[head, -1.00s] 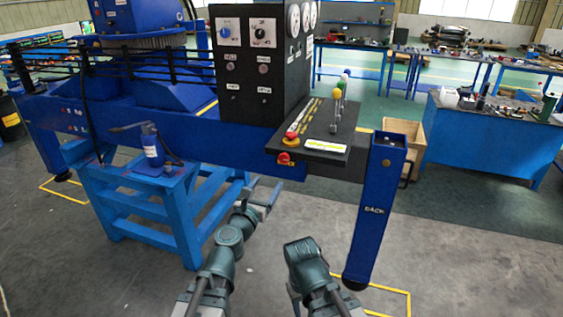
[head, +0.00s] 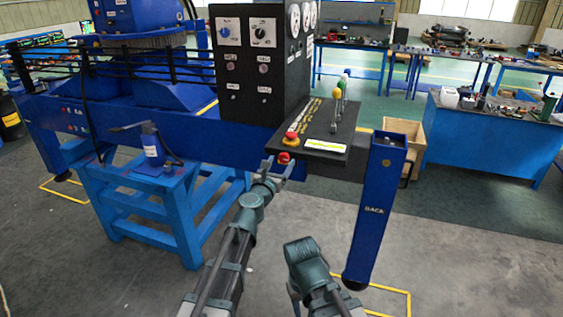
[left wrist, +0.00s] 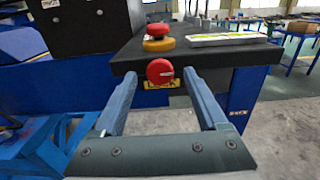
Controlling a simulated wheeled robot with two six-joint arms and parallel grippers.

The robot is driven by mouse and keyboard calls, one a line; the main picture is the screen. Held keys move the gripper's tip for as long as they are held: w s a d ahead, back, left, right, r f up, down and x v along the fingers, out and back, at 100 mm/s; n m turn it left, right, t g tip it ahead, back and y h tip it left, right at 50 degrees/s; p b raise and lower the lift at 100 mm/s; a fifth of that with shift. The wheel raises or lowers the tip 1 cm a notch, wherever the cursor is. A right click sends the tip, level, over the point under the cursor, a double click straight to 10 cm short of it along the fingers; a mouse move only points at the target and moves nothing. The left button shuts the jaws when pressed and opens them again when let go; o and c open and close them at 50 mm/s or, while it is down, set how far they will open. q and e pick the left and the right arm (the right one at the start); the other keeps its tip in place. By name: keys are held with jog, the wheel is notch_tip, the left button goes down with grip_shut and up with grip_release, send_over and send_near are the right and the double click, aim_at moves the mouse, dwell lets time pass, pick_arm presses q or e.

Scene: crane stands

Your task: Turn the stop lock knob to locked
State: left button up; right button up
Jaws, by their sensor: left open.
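The stop lock knob looks to be the red round knob (head: 284,158) on the front face under the black control panel (head: 325,146). In the left wrist view the red knob (left wrist: 160,71) has a small light mark and a yellow plate behind it. My left gripper (head: 281,170) is open just in front of the knob. In the left wrist view its fingers (left wrist: 157,88) lie either side of the knob's line, with the knob between and beyond the tips. Contact cannot be told. The tips of my right gripper are not in view.
A red and yellow mushroom button (left wrist: 158,38) stands on the panel top just above the knob. Levers with coloured balls (head: 340,92) rise behind. A blue post (head: 376,205) stands to the right. A blue bench with a bottle jack (head: 154,150) is left.

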pick_arm(q)
jog(key=shift+x, duration=0.85)
jog(key=shift+c, duration=0.2)
grip_shut()
